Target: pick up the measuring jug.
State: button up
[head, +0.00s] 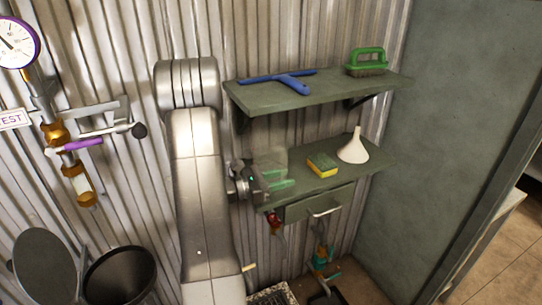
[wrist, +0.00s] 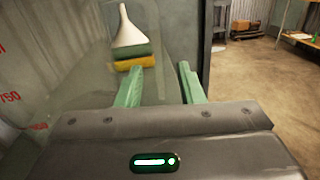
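The measuring jug (head: 271,158) is clear and faint, on the left part of the lower shelf in the head view. In the wrist view its clear wall with red marks (wrist: 9,97) fills the left side, very close. My gripper (head: 287,178) is at the jug, low on its near side. Its two green fingers also show in the wrist view (wrist: 160,69), apart with a gap between them. The left finger overlaps the clear jug. I cannot tell whether either finger touches it, and its handle is not clearly visible.
A yellow and green sponge (head: 322,165) and a white funnel (head: 354,148) stand right of the jug on the lower shelf (head: 375,170). The upper shelf (head: 270,97) overhead holds a blue squeegee (head: 290,82) and a green brush (head: 367,63). A drawer (head: 318,203) hangs below.

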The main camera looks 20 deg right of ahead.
jog(key=shift+d, duration=0.4)
grip_shut()
jog(key=shift+r, duration=0.15)
